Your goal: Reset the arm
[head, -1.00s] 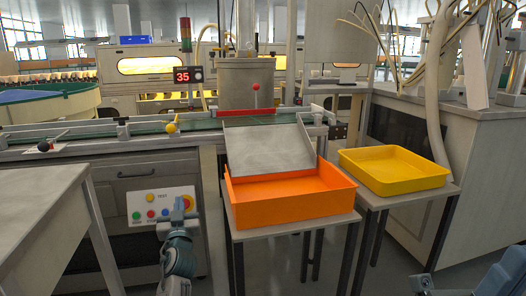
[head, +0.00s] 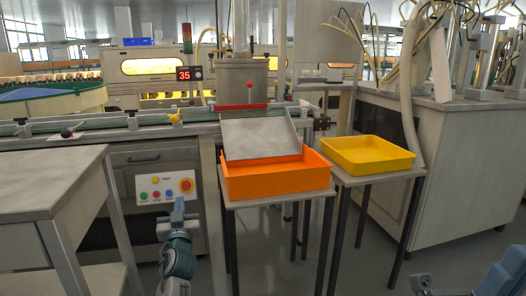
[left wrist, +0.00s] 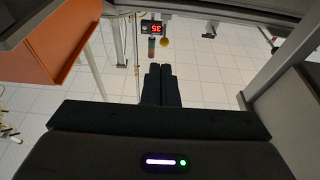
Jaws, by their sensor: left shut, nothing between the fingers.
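My left arm comes up from the bottom of the head view. Its gripper (head: 179,206) points away from me, in front of the cabinet with the button panel (head: 167,188), apart from it. In the left wrist view the two dark fingers (left wrist: 161,84) lie side by side, shut with nothing between them. A blue-grey part of my right arm (head: 485,282) shows at the lower right of the head view.
An orange tray (head: 278,184) under a sloped metal chute and a yellow tray (head: 367,167) stand on small tables ahead. A grey table (head: 50,185) stands close on the left. A conveyor (head: 100,134) runs behind. Bare floor shows at the right.

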